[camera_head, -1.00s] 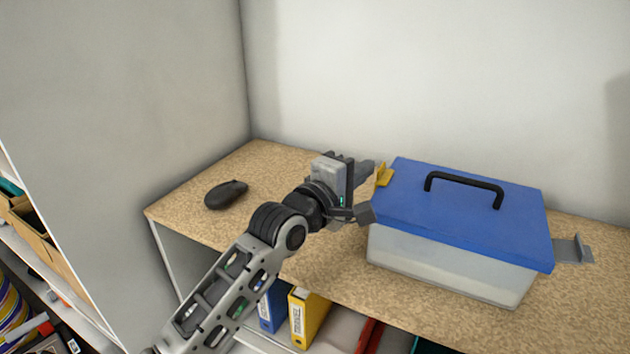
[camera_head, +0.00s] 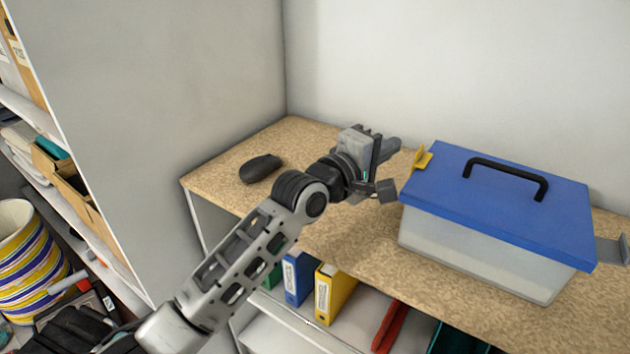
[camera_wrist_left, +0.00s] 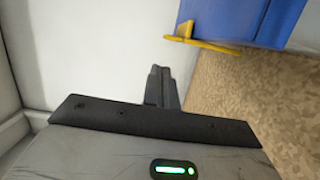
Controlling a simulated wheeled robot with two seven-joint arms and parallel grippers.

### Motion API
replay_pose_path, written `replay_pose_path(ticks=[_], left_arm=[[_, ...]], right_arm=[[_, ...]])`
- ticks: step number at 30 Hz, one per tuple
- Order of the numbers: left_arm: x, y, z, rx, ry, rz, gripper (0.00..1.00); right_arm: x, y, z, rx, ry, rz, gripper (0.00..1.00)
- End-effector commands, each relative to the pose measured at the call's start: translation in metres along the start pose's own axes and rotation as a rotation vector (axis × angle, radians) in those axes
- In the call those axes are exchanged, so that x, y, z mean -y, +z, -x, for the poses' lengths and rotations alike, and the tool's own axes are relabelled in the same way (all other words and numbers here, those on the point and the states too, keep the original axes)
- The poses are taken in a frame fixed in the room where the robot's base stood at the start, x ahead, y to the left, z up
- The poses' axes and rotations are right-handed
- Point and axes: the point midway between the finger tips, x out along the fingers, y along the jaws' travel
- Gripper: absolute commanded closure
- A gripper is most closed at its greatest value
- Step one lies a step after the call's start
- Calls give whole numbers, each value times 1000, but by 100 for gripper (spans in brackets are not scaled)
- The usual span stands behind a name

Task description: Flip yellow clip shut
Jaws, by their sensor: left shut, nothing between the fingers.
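The clear box (camera_head: 480,252) with a blue lid (camera_head: 465,195) and black handle stands on the speckled shelf. The yellow clip (camera_head: 422,160) is at the lid's left end and sticks outward from its edge. In the left wrist view the yellow clip (camera_wrist_left: 205,43) juts out beside the blue lid (camera_wrist_left: 240,15), at the upper right. My left gripper (camera_head: 393,145) is just left of the clip, with a small gap between them. Its fingers (camera_wrist_left: 161,86) are shut together and empty, below and left of the clip in the wrist view. My right gripper is not in view.
A grey clip (camera_head: 610,250) sticks out at the box's right end. A dark mouse-like object (camera_head: 261,168) lies on the shelf (camera_head: 225,170) to the left. A white wall stands close behind. Blue and yellow binders (camera_head: 333,293) stand below. A striped basket (camera_head: 28,265) is at far left.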

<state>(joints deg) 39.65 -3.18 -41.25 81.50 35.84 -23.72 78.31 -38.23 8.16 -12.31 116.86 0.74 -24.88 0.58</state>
Motion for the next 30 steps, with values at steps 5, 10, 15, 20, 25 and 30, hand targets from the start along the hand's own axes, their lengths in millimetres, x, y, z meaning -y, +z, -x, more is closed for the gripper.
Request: replay_pose_path(ticks=[5,10,15,20,25,30], left_arm=[[2,-12,35,-3,2,0,100],[2,-12,77,-4,1,-1,100],[3,-12,120,-3,-1,-1,100],[4,-12,158,-3,-2,-2,100],[4,-12,188,-3,-2,-1,100],[4,-11,203,-4,-2,-3,100]], right_arm=[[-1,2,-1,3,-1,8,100],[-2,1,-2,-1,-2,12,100],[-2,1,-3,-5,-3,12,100],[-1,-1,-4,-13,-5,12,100],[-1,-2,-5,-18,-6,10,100],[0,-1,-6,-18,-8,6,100]])
